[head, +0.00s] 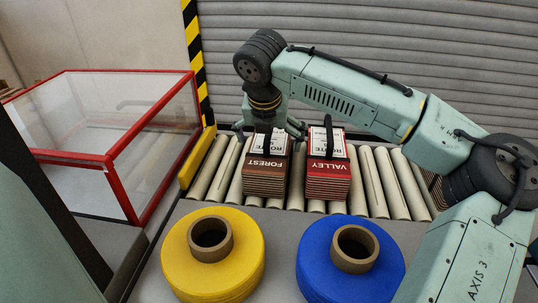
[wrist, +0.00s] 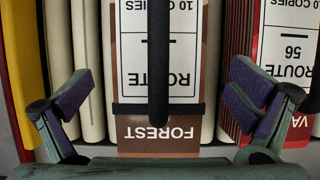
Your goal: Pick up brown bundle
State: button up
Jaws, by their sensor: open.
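The brown bundle (head: 264,183) is a strapped stack labelled FOREST, standing on the conveyor rollers. It also shows in the wrist view (wrist: 158,142), with a white ROUTE label and a dark strap across it. My gripper (head: 269,130) is above the far end of the brown bundle. In the wrist view, its two purple-padded fingers (wrist: 160,97) are spread wide, one to the left and one to the right of the brown bundle. The right finger overlaps the edge of the red bundle (wrist: 285,70) in that view. Nothing is held.
The red VALLEY bundle (head: 328,178) stands close to the right of the brown one. A yellow roll (head: 180,262) and a blue roll (head: 315,262) lie in front of the conveyor (head: 378,185). A red-framed clear bin (head: 108,158) stands at left. Rollers left of the brown bundle are bare.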

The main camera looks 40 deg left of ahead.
jog(key=shift+x, duration=1.4)
jog(key=shift+s, duration=0.1)
jog(key=shift+c, duration=0.4)
jog(key=shift+r, duration=0.1)
jog(key=c, duration=1.9)
